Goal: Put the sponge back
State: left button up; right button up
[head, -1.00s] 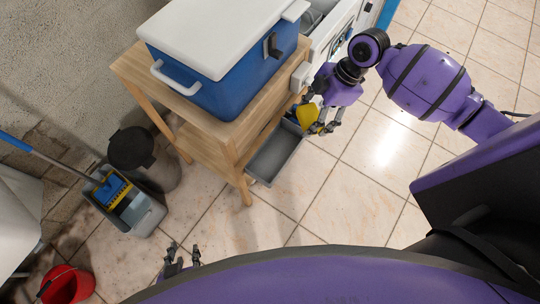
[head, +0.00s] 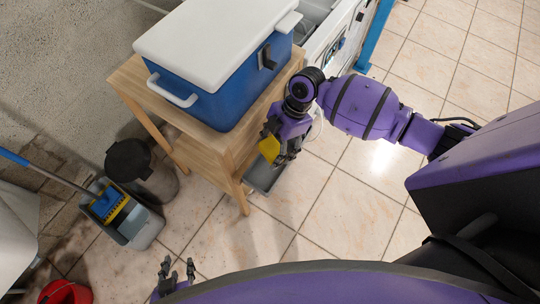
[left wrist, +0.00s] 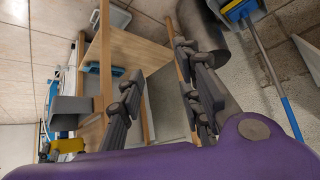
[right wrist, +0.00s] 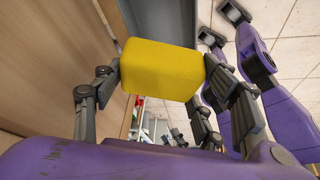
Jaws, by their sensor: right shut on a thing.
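The yellow sponge (right wrist: 162,69) is held between the fingers of my right gripper (right wrist: 160,82) in the right wrist view. In the head view the sponge (head: 269,149) shows in my right gripper (head: 278,145), beside the wooden stand's right side. A grey tray (head: 263,178) sticks out from the stand's lower level, just below the sponge in the picture. The tray (left wrist: 72,108) and the sponge (left wrist: 68,145) also show in the left wrist view. My left gripper (head: 177,272) is open and empty near the bottom of the head view; its spread fingers (left wrist: 165,95) show in its wrist view.
A blue cooler with a white lid (head: 225,60) stands on the wooden stand (head: 130,85). A dark bin (head: 150,165), a mop bucket (head: 135,225) and a red bucket (head: 65,292) stand at the left. The tiled floor (head: 330,210) at the right is clear.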

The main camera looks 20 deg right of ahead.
aim_at(270, 158)
jog(key=shift+s+a+f, duration=0.15)
jog(key=shift+a+f, duration=0.2)
jog(key=shift+f, duration=0.1)
pick_arm(q)
jog(key=shift+w+d+r, duration=0.1)
jog(key=shift+w, duration=0.25)
pick_arm(e)
jog(key=shift+a+f, duration=0.15)
jog(key=shift+f, duration=0.8)
jog(key=shift+a+f, duration=0.1)
jog(key=shift+f, duration=0.8)
pick_arm(q)
jog(key=shift+s+f+b, duration=0.2)
jog(key=shift+f+b, duration=0.2)
jog(key=shift+b, duration=0.05)
pick_arm(e)
jog(key=shift+f, duration=0.65)
pick_arm(q)
jog(key=shift+w+r, duration=0.1)
jog(key=shift+w, duration=0.05)
pick_arm(e)
jog(key=o, duration=1.1)
jog(key=shift+r, duration=0.2)
pick_arm(q)
jog(key=shift+r+p, duration=0.45)
jog(key=shift+p, duration=0.1)
pick_arm(e)
jog(key=v, duration=1.2)
jog(key=shift+r, duration=0.45)
